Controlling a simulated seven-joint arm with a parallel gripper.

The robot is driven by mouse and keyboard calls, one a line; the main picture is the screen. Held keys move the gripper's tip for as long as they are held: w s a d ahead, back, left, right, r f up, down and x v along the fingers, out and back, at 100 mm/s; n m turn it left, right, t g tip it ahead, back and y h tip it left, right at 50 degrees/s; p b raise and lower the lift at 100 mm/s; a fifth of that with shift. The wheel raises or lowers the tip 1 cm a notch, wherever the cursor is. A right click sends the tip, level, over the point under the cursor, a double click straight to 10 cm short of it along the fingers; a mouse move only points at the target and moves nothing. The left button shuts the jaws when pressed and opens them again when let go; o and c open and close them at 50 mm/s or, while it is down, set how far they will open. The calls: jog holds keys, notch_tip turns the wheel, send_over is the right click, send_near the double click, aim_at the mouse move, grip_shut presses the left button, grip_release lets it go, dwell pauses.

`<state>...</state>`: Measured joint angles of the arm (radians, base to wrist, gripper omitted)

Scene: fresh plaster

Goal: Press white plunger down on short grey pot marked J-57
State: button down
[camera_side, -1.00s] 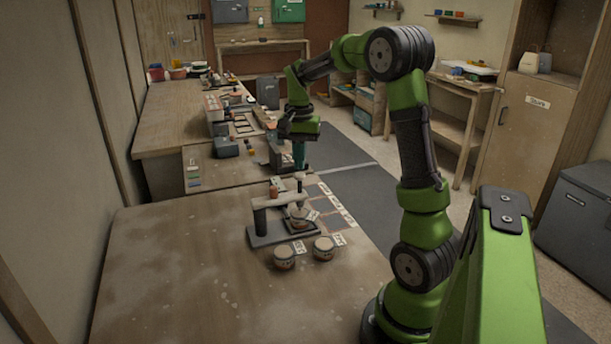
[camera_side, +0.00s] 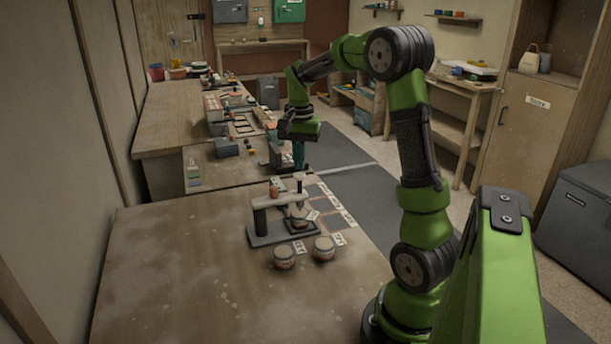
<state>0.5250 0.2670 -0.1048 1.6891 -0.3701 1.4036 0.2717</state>
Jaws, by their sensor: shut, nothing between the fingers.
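A small press with a dark base (camera_side: 268,238) and a grey arm (camera_side: 276,199) stands on the wooden table. Its white plunger knob (camera_side: 299,176) shows above the arm on a thin dark stem. A short pot (camera_side: 299,222) sits on the base under the arm, partly hidden by it. My gripper (camera_side: 299,167) is shut and points down right over the plunger knob. I cannot tell whether its tips touch the knob. Two more short pots, one at left (camera_side: 284,259) and one at right (camera_side: 323,249), stand in front of the press. The label writing is too small to read.
Marked squares and white labels (camera_side: 337,200) run along the table's right edge behind the press. A reddish-brown knob (camera_side: 274,191) stands on the press arm. The left and front of the table (camera_side: 190,270) are clear. A cluttered bench (camera_side: 180,125) stands behind.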

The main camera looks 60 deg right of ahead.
aim_at(300, 174)
jog(key=shift+f, duration=2.65)
jog(key=shift+r, duration=2.75)
jog(key=shift+r, duration=0.1)
notch_tip(300, 174, up, 6)
jog(key=shift+f, duration=0.1)
jog(key=shift+d, duration=0.1)
